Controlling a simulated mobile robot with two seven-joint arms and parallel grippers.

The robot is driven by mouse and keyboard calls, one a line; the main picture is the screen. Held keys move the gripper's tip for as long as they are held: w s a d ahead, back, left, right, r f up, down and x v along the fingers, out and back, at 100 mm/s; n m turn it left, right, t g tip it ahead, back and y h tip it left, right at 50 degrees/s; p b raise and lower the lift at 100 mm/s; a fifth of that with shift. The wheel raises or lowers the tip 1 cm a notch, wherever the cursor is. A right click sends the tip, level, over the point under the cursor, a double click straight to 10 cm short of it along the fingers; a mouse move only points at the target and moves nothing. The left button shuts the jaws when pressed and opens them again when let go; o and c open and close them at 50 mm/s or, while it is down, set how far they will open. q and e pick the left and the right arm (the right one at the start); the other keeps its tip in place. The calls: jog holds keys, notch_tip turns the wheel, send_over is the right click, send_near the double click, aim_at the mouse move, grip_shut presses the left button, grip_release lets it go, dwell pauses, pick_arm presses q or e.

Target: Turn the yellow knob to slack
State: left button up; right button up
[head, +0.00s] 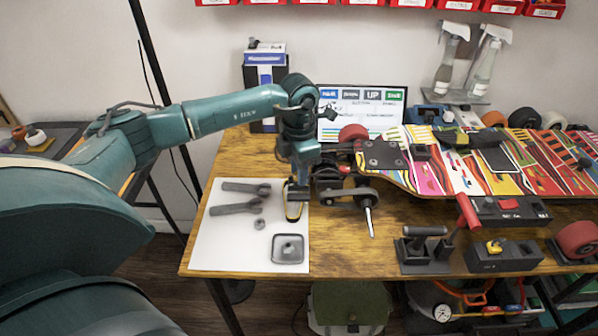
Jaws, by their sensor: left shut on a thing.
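A small yellow knob (494,246) sits on top of a dark block (503,259) at the right front of the wooden table. My left gripper (297,190) is well to the left of it, low over the white mat. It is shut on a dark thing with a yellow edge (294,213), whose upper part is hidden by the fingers. I cannot tell whether this thing touches the mat. My right gripper is not in view.
A colourful skateboard deck (460,165) spans the table's back right. A red-handled lever device (425,250) stands left of the knob's block. Grey wrenches (240,207) and a small tray (287,258) lie on the mat (235,250). A pointed metal rod (369,222) shows beneath the deck's left end.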

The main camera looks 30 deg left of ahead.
pick_arm(q)
jog(key=shift+m, duration=0.5)
jog(key=shift+m+b, duration=0.35)
jog(key=shift+m, duration=0.15)
jog(key=o, duration=1)
jog(key=shift+r, duration=0.1)
notch_tip(320, 180, up, 13)
jog(key=shift+r, duration=0.1)
